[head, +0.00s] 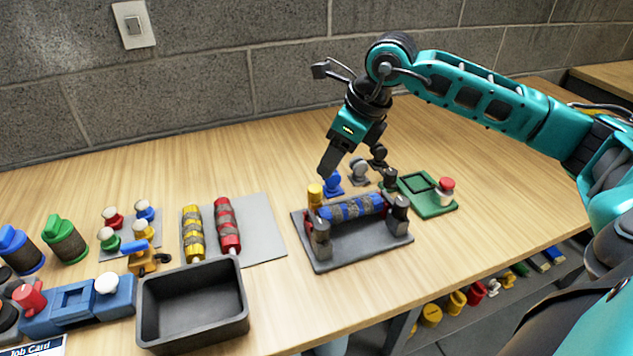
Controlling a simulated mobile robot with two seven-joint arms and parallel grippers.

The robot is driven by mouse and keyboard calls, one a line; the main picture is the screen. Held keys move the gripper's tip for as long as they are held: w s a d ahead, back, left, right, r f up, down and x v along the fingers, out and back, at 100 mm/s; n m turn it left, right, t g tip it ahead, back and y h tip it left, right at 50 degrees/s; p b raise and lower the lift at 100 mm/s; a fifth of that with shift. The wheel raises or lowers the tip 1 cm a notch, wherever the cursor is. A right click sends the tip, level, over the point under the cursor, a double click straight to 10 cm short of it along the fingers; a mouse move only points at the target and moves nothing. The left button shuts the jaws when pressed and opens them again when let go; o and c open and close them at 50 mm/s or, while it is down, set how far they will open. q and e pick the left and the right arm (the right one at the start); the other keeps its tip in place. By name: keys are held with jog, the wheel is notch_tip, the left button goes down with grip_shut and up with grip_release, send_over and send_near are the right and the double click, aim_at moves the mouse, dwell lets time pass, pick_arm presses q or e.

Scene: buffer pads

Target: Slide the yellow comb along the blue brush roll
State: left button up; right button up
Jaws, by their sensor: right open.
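My left gripper is not in view.
A blue piece (332,184) and a grey piece (359,171) stand behind the roll, near my right fingers. A green plate (426,204) with a red-topped knob is to the right. Yellow and red rolls (228,227) and a black bin (193,338) are to the left.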

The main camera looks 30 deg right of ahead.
aim_at(316, 188)
jog(key=x, duration=0.8)
jog(key=shift+w+a+f, duration=0.1)
jog(key=shift+a+f, duration=0.05)
jog(key=shift+f, duration=0.15)
grip_shut()
